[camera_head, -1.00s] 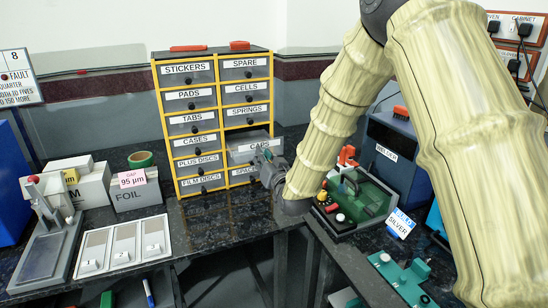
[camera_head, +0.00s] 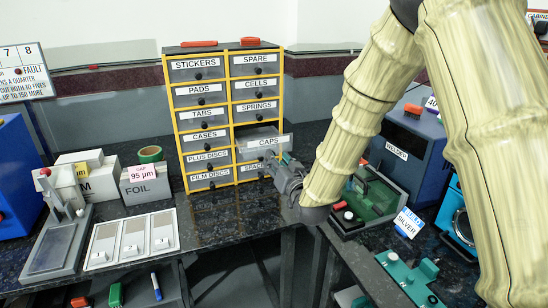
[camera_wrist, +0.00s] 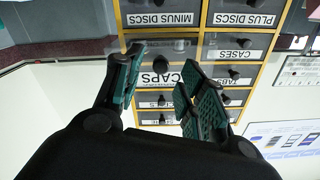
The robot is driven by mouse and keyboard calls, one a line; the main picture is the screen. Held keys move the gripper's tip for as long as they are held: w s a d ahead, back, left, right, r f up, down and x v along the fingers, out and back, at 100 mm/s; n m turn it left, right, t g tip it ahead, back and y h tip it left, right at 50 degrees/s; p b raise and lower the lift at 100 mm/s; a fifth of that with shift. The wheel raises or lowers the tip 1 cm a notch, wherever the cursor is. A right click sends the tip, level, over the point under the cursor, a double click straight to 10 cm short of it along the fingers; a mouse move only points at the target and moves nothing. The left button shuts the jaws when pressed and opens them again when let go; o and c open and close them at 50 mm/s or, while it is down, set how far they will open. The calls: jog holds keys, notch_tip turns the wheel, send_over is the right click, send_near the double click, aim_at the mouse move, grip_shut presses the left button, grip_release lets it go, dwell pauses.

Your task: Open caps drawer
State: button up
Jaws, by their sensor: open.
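The caps drawer (camera_head: 243,151) is in the right column of the yellow-framed cabinet, second from the bottom. It stands out from the frame, with a dark gap above it. Its white CAPS label is readable, and it also shows upside down in the wrist view (camera_wrist: 165,79). My gripper (camera_head: 275,162) is just in front of the drawer's lower right part.
The other cabinet drawers, such as springs (camera_head: 258,107) and plus discs (camera_head: 207,157), look shut. A green fixture (camera_head: 375,195) and the welder (camera_head: 408,145) stand to the right. A foil box (camera_head: 147,182) and white trays (camera_head: 133,238) are left. Black counter is clear before the cabinet.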

jog(key=v, duration=0.7)
jog(key=shift+s, duration=0.3)
jog(key=s+d+f+g+h+p, duration=0.1)
jog(key=s+d+f+g, duration=0.15)
jog(key=s+f, duration=0.55)
jog(key=s+d+f+g+h+p, duration=0.15)
jog(key=s+f+g, duration=0.25)
jog(key=f, duration=0.7)
jog(key=s+d+f+g+h+p, duration=0.1)
jog(key=s+d+f+g+p, duration=0.3)
jog(key=f, duration=0.6)
jog(key=s+d+f+g, duration=0.1)
jog(key=s+f+g, duration=0.1)
jog(key=s, duration=0.7)
jog(key=s+d+f+g+h, duration=0.1)
jog(key=s+f, duration=0.4)
jog(key=s, duration=0.5)
jog(key=s+d+f+g, duration=0.3)
jog(key=s+f+g, duration=0.1)
jog(key=s, duration=0.6)
jog(key=shift+f+p, duration=0.15)
jog(key=shift+p, duration=0.15)
